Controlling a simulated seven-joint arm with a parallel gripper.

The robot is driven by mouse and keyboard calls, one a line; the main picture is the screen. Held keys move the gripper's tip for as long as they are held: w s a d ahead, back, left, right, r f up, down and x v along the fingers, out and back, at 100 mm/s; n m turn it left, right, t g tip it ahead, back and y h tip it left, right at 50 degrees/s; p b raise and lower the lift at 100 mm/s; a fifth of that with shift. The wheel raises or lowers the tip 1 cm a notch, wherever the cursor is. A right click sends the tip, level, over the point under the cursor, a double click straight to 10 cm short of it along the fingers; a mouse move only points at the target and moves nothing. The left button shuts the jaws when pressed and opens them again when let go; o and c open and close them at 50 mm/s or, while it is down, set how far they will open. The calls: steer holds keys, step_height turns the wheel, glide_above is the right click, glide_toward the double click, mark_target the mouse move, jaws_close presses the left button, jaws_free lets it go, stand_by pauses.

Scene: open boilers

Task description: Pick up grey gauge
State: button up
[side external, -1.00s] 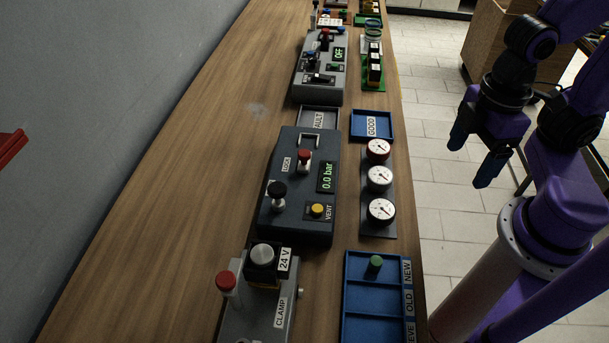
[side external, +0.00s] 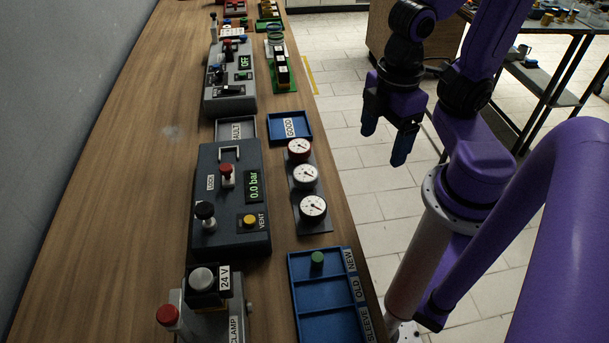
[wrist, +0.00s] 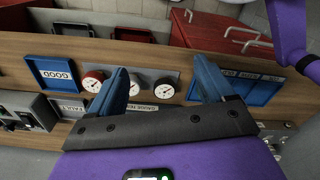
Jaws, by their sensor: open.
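The grey gauge (side external: 305,176) is the middle one of three round white-faced dials on a dark strip (side external: 324,222), its rim pale. The red-rimmed gauge (side external: 299,148) is beyond it and the black-rimmed gauge (side external: 313,207) nearer the camera. My gripper (side external: 384,145) is open and empty, to the right of the gauges, out past the bench edge. In the wrist view my gripper (wrist: 160,68) has its fingers spread. The grey gauge (wrist: 136,87) shows between them, partly covered by the left finger, and the black-rimmed gauge (wrist: 164,90) is also between them.
A dark box reading 0.0 bar (side external: 233,233) stands left of the gauges. The blue GOOD tray (side external: 306,137) and grey FAULT tray (side external: 221,130) lie beyond. A blue compartment tray (side external: 346,303) with a green knob is nearer. Bare wood lies along the wall.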

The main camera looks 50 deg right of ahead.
steer(key=shift+o, duration=0.5)
steer(key=n, duration=0.2)
glide_toward(306, 173)
steer(key=shift+g, duration=0.3)
step_height(306, 173, down, 5)
steer(key=shift+w+d+r, duration=0.1)
steer(key=shift+w, duration=0.05)
steer(key=shift+a+f, duration=0.2)
steer(key=shift+f, duration=2.55)
steer(key=shift+c, duration=0.3)
steer(key=c, duration=1.2)
steer(key=shift+o, duration=0.2)
